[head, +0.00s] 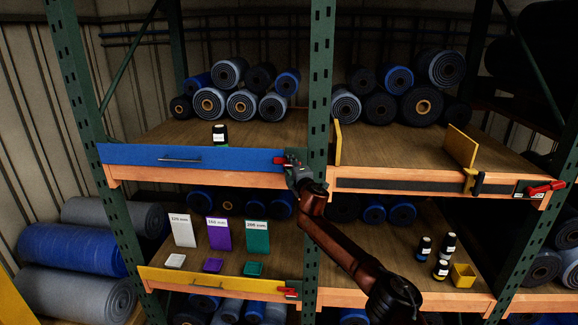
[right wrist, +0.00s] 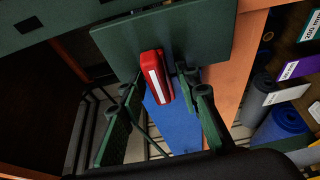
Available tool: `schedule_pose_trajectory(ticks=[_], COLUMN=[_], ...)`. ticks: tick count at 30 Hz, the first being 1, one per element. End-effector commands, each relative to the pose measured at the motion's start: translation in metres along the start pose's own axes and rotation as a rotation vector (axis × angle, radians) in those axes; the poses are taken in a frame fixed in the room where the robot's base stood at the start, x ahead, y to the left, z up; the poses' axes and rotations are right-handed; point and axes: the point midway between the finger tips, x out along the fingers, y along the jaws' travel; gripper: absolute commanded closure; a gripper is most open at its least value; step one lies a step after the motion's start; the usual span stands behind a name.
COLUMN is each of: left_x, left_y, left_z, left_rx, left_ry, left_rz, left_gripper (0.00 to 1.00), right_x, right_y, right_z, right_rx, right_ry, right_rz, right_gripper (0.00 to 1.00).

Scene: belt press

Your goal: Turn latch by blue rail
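The blue rail (head: 190,157) runs along the front of the upper left shelf, with a metal handle at its middle. A red latch (head: 281,160) sits at its right end. In the right wrist view the red latch (right wrist: 157,76) has a white stripe and lies in front of the blue rail (right wrist: 178,125). My right gripper (head: 294,163) is at the latch, in front of the green post. Its two dark green fingers are apart, with the latch showing between them near the tips; contact cannot be told. My left gripper is not in view.
A yellow rail (head: 205,282) with another red latch (head: 287,291) fronts the lower shelf. A third red latch (head: 545,187) is at the right shelf's end. The green post (head: 321,80) stands right beside my gripper.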

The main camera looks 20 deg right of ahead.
Motion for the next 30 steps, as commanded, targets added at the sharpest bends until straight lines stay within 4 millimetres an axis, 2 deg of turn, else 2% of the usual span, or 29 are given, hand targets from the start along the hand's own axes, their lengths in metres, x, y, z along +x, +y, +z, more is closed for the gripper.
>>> schedule_pose_trajectory(ticks=[5, 11, 20, 30], left_x=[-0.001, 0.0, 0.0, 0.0], left_y=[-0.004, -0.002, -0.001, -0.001], left_z=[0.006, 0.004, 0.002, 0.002], left_rx=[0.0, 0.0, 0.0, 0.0], left_ry=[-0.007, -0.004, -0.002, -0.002], left_rz=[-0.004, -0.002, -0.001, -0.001], left_gripper=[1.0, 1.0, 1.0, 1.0], right_x=[-0.001, -0.01, -0.046, -0.095], right_y=[0.0, -0.001, -0.001, 0.0], right_z=[0.001, 0.001, 0.002, 0.0], right_rx=[0.001, 0.001, 0.001, 0.0], right_ry=[-0.001, 0.0, 0.0, 0.002], right_rz=[0.0, 0.0, 0.0, 0.0], right_gripper=[0.7, 0.7, 0.7, 0.7])
